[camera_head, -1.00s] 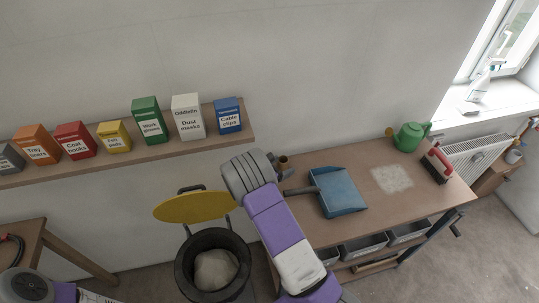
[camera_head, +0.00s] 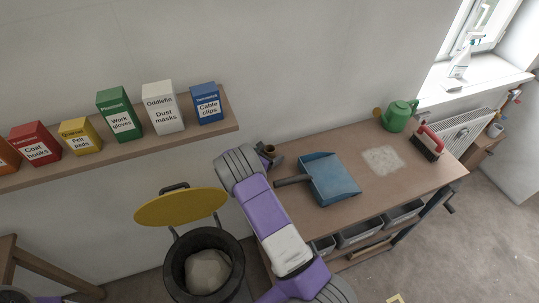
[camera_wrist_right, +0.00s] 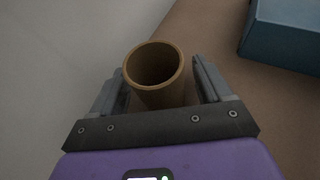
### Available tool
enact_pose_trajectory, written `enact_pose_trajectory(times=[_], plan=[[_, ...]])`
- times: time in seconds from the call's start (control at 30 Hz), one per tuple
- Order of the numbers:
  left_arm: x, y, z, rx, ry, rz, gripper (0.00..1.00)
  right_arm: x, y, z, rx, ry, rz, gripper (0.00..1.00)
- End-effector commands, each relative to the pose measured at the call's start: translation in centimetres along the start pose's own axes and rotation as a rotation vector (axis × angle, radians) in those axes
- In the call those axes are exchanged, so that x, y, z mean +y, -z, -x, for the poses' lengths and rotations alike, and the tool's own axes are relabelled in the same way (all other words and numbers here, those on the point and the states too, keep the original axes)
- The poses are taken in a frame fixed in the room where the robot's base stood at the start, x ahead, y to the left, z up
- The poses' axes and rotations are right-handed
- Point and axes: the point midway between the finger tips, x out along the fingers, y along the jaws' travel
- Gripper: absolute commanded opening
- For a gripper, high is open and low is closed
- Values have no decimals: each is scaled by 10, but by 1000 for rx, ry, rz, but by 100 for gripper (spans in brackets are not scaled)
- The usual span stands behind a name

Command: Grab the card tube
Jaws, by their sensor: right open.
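The card tube (camera_wrist_right: 155,66) is a brown, hollow cylinder standing upright, its open top facing the camera in the right wrist view. My right gripper (camera_wrist_right: 158,82) is open, with one grey finger on either side of the tube. A narrow gap shows on the tube's right; the left finger is close to its wall. In the head view the right gripper (camera_head: 267,151) is at the back left corner of the workbench, and the tube is mostly hidden by the wrist and fingers. My left gripper is not in view.
A blue dustpan (camera_head: 329,180) lies on the workbench (camera_head: 343,222) just right of the gripper. A green watering can (camera_head: 397,116) and a red-handled brush (camera_head: 427,143) stand farther right. A shelf of boxes (camera_head: 111,153) and an open bin (camera_head: 174,266) are to the left.

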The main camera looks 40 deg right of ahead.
Motion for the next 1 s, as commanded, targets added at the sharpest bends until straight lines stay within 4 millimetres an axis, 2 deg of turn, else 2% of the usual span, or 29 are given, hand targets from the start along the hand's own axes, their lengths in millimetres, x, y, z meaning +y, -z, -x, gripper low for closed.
enact_pose_trajectory(times=[0.1, 0.37, 0.7, 1.0], plan=[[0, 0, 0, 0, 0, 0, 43, 0, 0, -11, 0, 0, -1, 78], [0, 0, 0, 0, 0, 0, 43, 0, 0, -12, 0, 0, 0, 77], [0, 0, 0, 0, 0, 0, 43, 0, 0, -12, 0, 0, 0, 24], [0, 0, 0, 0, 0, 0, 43, 0, -6, -10, -1, -1, -2, 24]])
